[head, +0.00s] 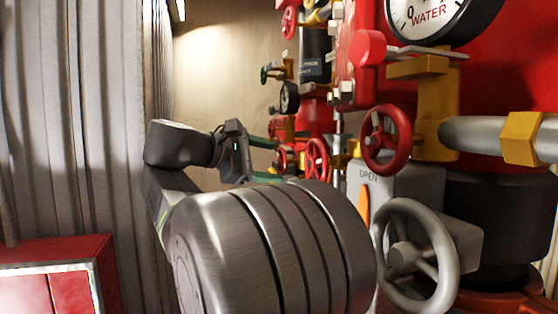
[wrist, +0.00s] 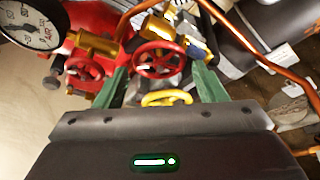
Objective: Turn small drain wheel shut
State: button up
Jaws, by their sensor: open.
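My gripper (head: 273,155) is open, with green fingers pointing at the pipework in the head view. In the wrist view my gripper (wrist: 160,70) has its two green fingers spread apart. A yellow wheel (wrist: 170,98) lies lower between the fingers, partly hidden by the gripper body. A second red wheel (wrist: 85,68) is outside the left finger. In the head view small red wheels (head: 317,158) stand just beyond the fingers. No label shows which wheel is the drain wheel.
A larger red wheel (head: 387,139) and a grey handwheel (head: 415,256) stand at the right in the head view. A water gauge (head: 428,15) is above. Copper pipe (wrist: 255,48) runs beside the right finger. A red cabinet (head: 60,275) stands lower left.

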aim_at(278, 162)
jog(key=shift+x, duration=1.65)
jog(key=c, duration=0.7)
jog(key=m+b, duration=0.1)
jog(key=b, duration=0.1)
jog(key=shift+f+t+b, duration=0.3)
jog(key=shift+t, duration=0.1)
jog(key=m+b, duration=0.2)
jog(key=shift+r+t+h+b, duration=0.1)
jog(key=shift+t+h+b, duration=0.2)
jog(key=shift+h+b, duration=0.1)
jog(key=shift+r+m+b, duration=0.25)
jog(key=shift+m+b, duration=0.1)
jog(key=shift+m, duration=0.05)
jog(key=o, duration=0.7)
